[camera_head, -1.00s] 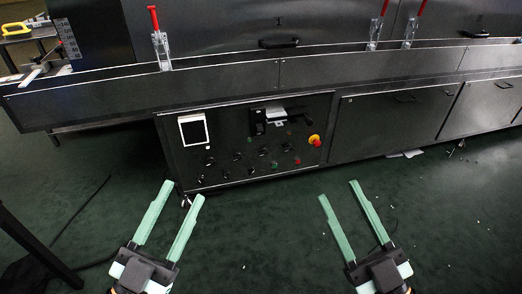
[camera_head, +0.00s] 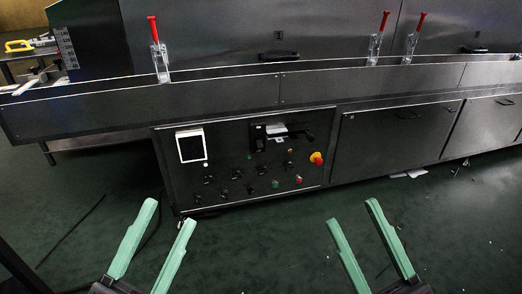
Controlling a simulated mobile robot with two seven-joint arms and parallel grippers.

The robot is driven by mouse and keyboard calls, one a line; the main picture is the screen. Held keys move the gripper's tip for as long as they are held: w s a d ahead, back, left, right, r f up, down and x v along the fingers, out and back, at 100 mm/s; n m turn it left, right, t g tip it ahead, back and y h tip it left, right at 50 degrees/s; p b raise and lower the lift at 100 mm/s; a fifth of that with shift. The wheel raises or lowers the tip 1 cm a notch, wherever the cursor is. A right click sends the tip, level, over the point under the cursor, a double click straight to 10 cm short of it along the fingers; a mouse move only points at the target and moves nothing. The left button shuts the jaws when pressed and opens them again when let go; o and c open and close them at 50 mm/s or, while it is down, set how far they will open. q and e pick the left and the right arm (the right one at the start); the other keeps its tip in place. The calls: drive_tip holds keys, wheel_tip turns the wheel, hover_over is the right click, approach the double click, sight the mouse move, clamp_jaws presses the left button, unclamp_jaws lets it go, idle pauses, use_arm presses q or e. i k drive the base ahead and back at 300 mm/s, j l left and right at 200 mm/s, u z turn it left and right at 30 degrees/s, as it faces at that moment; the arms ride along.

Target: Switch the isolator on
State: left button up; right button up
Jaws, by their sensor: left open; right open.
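The control panel (camera_head: 225,172) is on the lower front of the dark dryer. It carries several small knobs, a red and yellow emergency stop button (camera_head: 317,158) and a white-framed screen (camera_head: 191,146). A black unit with a pale label (camera_head: 276,130) is at its upper right; I cannot tell for sure whether it is the isolator or how it is set. My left gripper (camera_head: 168,212) is open and empty, in front of and below the panel's left side. My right gripper (camera_head: 352,212) is open and empty, below and right of the panel. Neither touches the panel.
Closed lower doors (camera_head: 390,140) are right of the panel. A table with a yellow tool (camera_head: 18,46) is at far left. Paper scraps (camera_head: 408,173) lie on the green floor, which is otherwise mostly clear ahead.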

sight(260, 145)
drive_tip(key=i+j+z, duration=0.1)
drive_tip(key=z, duration=0.55)
drive_tip(key=i+j+z, duration=0.5)
drive_tip(key=j, duration=0.35)
drive_tip(key=i+j, duration=0.2)
drive_tip(key=j, duration=0.2)
drive_tip(key=i+j, duration=0.2)
drive_tip(key=j, duration=0.2)
drive_tip(key=i+j+z, duration=0.1)
drive_tip(key=i+j, duration=0.15)
drive_tip(key=j, duration=0.15)
